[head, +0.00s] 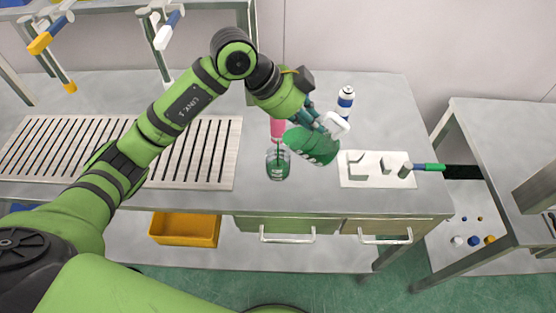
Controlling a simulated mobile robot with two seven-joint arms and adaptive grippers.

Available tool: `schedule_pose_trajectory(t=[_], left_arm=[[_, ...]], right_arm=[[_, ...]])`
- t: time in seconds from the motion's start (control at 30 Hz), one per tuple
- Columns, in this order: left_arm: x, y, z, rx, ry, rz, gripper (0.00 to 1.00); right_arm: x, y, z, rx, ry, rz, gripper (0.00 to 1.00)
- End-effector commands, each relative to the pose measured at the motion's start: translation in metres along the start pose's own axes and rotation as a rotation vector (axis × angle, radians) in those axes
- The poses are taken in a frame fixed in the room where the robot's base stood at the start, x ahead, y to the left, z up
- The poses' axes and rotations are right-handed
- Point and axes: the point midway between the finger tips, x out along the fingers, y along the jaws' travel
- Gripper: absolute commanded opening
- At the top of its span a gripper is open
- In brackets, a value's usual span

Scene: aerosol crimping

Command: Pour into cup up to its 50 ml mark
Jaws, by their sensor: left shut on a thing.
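My left gripper (327,122) comes in from the left and is shut on a green jug (312,146) by its white handle (337,124). The jug is tipped over, its lower left end beside the cup's rim. The cup (278,164) is a clear vessel standing upright on the grey bench, with green in its lower part and pale markings on its side. The 50 ml mark is too small to read, so I cannot tell the level against it. My right gripper is not in view.
A pink object (277,129) stands behind the cup. A white and blue can (345,102) stands behind the jug. A white board (376,171) with small fittings lies to the right, a slatted rack (120,152) to the left. A yellow bin (184,230) is below.

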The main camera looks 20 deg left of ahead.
Motion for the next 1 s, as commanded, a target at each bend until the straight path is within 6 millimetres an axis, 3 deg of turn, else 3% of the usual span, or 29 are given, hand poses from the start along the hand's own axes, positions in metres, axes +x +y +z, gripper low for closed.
schedule_pose_trajectory(t=[0.23,0.73,1.0], left_arm=[[-0.002,-0.002,-0.003,0.003,-0.006,0.001,0.00],[-0.006,-0.012,-0.022,0.044,-0.195,0.094,0.00],[-0.003,-0.013,-0.024,0.054,-0.266,0.127,0.00]], right_arm=[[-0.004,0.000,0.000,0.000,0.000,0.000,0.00],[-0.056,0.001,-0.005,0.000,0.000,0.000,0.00],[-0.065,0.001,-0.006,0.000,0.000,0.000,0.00]])
